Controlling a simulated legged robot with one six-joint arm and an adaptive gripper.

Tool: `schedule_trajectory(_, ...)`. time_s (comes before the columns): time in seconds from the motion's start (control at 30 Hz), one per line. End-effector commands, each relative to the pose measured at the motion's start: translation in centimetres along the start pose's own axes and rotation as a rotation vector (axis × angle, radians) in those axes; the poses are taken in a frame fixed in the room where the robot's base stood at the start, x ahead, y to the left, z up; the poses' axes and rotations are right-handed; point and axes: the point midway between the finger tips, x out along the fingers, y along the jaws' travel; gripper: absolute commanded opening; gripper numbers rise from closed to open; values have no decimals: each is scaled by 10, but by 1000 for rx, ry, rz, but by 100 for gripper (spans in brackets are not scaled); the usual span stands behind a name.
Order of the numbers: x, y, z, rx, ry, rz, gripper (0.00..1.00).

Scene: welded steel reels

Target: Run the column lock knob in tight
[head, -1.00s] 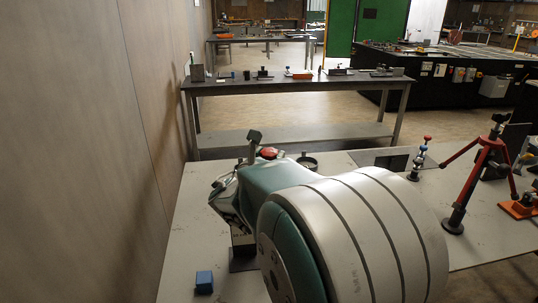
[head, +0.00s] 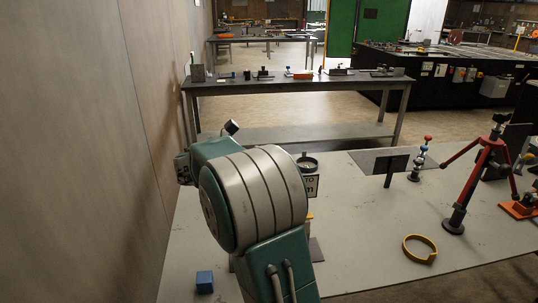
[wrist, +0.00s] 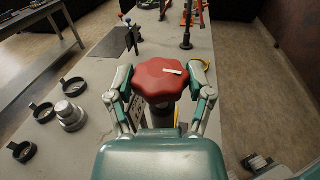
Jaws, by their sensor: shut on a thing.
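The red lobed knob (wrist: 158,80) sits in the middle of the wrist view, with a short pale mark on its top right. My gripper (wrist: 163,88) is shut on it, one finger on the left side of its rim and one on the right. A dark post shows in part below the knob; my gripper body hides most of it. In the head view my own arm covers the knob and the fingers. The thread and any gap under the knob are hidden.
Left in the wrist view are several dark round dishes (wrist: 73,86) and a silver round piece (wrist: 69,115). On the table (head: 370,225) are a yellow ring (head: 420,249), a blue block (head: 204,282), a red tripod stand (head: 483,170) and a blue-and-red post (head: 421,158). A wall stands at left.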

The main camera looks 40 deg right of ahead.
Motion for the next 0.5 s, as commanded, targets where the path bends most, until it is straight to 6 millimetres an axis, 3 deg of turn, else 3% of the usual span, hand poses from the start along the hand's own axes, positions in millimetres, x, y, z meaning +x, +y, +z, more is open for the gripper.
schedule_trajectory(0.5, 0, 2, 1, 4, -1, -318, 20)
